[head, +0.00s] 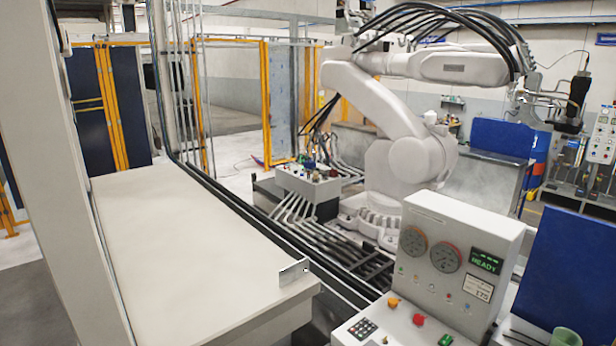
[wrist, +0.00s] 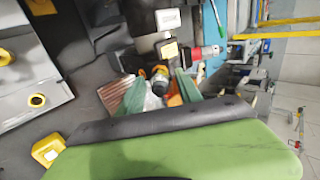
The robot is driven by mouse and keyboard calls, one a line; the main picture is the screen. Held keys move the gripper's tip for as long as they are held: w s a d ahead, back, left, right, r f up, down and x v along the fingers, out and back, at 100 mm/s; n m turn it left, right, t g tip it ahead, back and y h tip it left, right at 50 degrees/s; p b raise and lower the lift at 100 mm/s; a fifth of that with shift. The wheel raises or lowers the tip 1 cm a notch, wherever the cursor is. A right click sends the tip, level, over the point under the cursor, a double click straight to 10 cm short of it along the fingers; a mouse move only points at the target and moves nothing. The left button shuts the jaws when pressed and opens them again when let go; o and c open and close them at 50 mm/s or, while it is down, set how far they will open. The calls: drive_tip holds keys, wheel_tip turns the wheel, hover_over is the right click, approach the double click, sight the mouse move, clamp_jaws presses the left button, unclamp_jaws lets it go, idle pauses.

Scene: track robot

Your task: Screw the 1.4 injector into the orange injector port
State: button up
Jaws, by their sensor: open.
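In the wrist view my gripper (wrist: 161,84) shows two green fingers set apart, with a gap between them. Beyond the gap is a small round part with a dark body and a yellow ring (wrist: 160,74). A small orange patch (wrist: 174,94) shows beside the right finger. I cannot tell whether the fingers touch either one. I cannot tell for sure which part is the 1.4 injector or the orange injector port; no label is readable. My gripper does not show in the head view.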

drive_tip(key=n, duration=0.5)
drive_tip(key=shift+n, duration=0.3)
drive_tip(key=n, duration=0.3)
drive_tip(key=shift+n, duration=0.4)
drive_tip(key=n, duration=0.2)
drive_tip(key=shift+n, duration=0.3)
drive_tip(key=shift+n, duration=0.7)
drive_tip(key=n, duration=0.5)
drive_tip(key=shift+n, duration=0.4)
drive_tip(key=n, duration=0.3)
drive_tip(key=shift+n, duration=0.9)
